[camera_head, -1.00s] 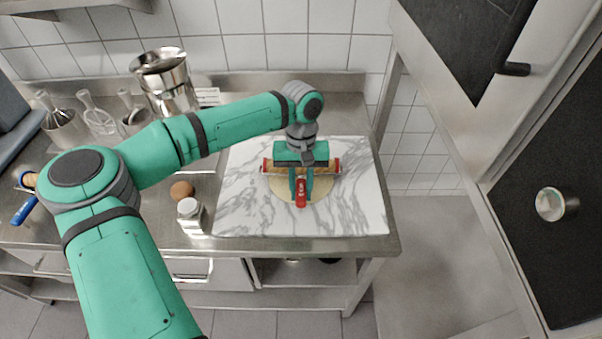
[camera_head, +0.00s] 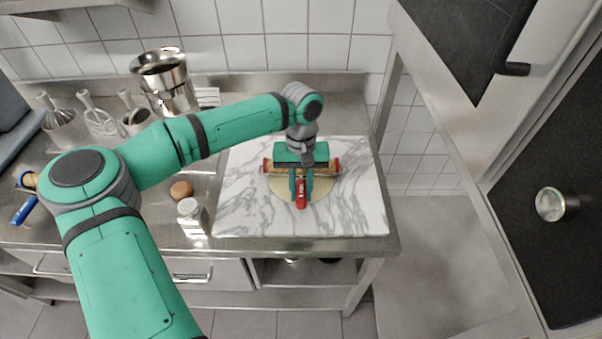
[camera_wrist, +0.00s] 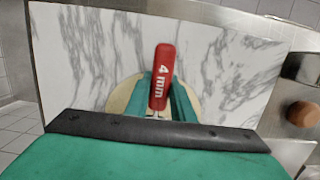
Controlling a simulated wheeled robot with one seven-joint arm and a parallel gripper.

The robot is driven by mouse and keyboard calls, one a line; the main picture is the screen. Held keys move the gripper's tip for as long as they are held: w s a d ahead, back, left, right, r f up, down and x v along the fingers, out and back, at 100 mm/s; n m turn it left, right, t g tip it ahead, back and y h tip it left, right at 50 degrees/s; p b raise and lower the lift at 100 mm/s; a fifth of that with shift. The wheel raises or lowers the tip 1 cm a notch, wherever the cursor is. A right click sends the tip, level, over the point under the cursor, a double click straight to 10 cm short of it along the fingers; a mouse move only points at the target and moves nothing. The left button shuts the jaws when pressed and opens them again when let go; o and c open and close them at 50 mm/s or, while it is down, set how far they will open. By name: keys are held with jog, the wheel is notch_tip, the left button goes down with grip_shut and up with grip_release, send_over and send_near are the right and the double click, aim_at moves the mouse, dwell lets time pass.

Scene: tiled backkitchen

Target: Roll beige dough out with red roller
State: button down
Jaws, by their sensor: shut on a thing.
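The beige dough (camera_head: 320,190) is a flat round sheet on the marble board; it also shows in the wrist view (camera_wrist: 119,98) on both sides of my fingers. The red roller has a wooden barrel with red ends (camera_head: 336,165) lying across the dough, and a red handle (camera_head: 301,199) pointing toward the front. In the wrist view the handle (camera_wrist: 162,75) reads "4 mm". My gripper (camera_head: 301,186) points down over the dough, its green fingers shut on the roller at the handle. The gripper body hides part of the barrel and the far part of the dough.
The white marble board (camera_head: 255,215) has free room around the dough. To its left are a brown egg (camera_head: 181,190), a glass jar (camera_head: 191,215) and a metal pot (camera_head: 166,82). A blue-handled tool (camera_head: 25,208) lies at far left. A tall cabinet stands right.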

aim_at(301, 205)
jog(key=shift+s, duration=0.15)
jog(key=shift+s+f, duration=0.3)
jog(key=shift+s, duration=0.65)
jog(key=shift+s+r, duration=0.1)
jog(key=shift+s, duration=0.9)
jog(key=shift+s+f, duration=0.15)
jog(key=shift+s, duration=0.35)
jog(key=shift+s+f, duration=0.15)
jog(key=shift+s, duration=0.35)
jog(key=shift+s+r, duration=0.1)
jog(key=shift+s, duration=0.85)
jog(key=shift+s+f, duration=0.15)
jog(key=shift+s, duration=0.4)
jog(key=shift+s+f, duration=0.15)
jog(key=shift+s, duration=0.35)
jog(key=shift+r, duration=0.1)
notch_tip(301, 205, up, 8)
